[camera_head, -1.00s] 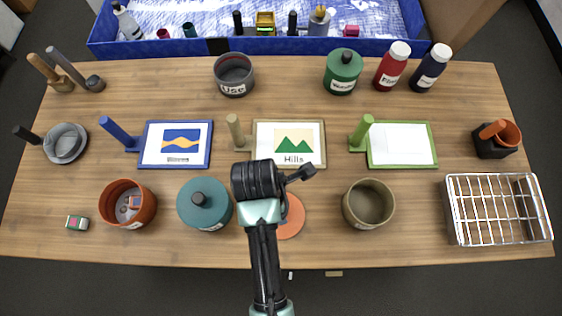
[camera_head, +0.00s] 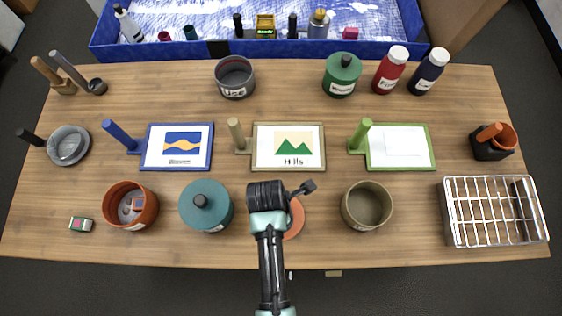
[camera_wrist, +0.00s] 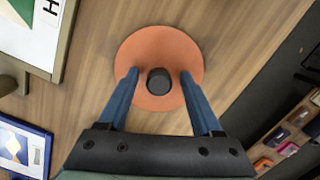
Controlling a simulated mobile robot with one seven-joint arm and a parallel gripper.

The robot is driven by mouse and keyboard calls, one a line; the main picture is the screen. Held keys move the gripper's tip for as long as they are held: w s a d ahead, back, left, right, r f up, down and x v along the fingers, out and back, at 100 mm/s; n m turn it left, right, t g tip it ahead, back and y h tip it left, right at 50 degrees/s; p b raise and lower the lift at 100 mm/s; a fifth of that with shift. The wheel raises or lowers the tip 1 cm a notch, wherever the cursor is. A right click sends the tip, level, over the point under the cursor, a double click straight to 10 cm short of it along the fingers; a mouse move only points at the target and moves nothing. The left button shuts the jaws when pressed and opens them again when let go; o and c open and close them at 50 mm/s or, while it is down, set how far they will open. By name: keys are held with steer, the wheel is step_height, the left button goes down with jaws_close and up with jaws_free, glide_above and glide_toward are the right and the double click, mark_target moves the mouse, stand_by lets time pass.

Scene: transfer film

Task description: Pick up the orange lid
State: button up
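The orange lid (camera_wrist: 160,45) is a flat round disc with a dark knob (camera_wrist: 159,81) at its middle. It lies on the wooden table. In the head view the lid (camera_head: 296,218) is partly hidden under my arm. My gripper (camera_wrist: 157,72) is open above the lid, with its two blue fingers on either side of the knob and apart from it. In the head view the fingers are hidden behind my wrist.
A teal lidded pot (camera_head: 206,206) stands left of the lid and an open olive pot (camera_head: 367,205) stands right. The framed Hills picture (camera_head: 288,147) lies behind. A wire rack (camera_head: 495,212) is at far right. An orange pot (camera_head: 130,205) stands further left.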

jaws_close()
